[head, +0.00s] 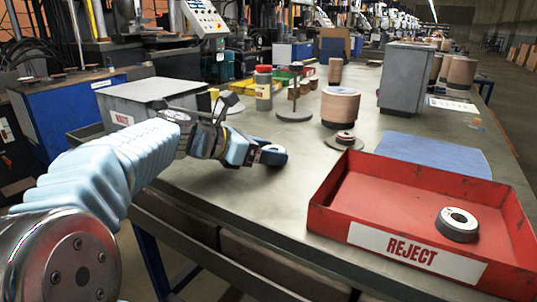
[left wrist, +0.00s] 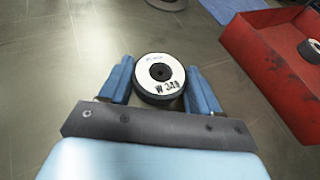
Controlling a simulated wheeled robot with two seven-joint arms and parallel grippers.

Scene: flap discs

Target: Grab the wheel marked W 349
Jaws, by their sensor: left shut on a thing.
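The wheel marked W 349 (left wrist: 160,74) has a white face with a dark centre hole and a dark rim. In the left wrist view it sits between the two blue fingers of my left gripper (left wrist: 161,88), which is shut on it. In the head view my left gripper (head: 262,155) is over the grey bench, left of the red tray, and the wheel shows only as a dark edge at the fingertips. I cannot tell whether the wheel touches the bench. My right gripper is not in view.
A red REJECT tray (head: 325,205) stands at right with another wheel (head: 457,224) in it. Behind it lie a blue mat (head: 432,155) and a small disc stack (head: 345,140). A stand (head: 294,112), bottle (head: 264,90) and brown rolls (head: 340,106) stand farther back. The bench between gripper and tray is clear.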

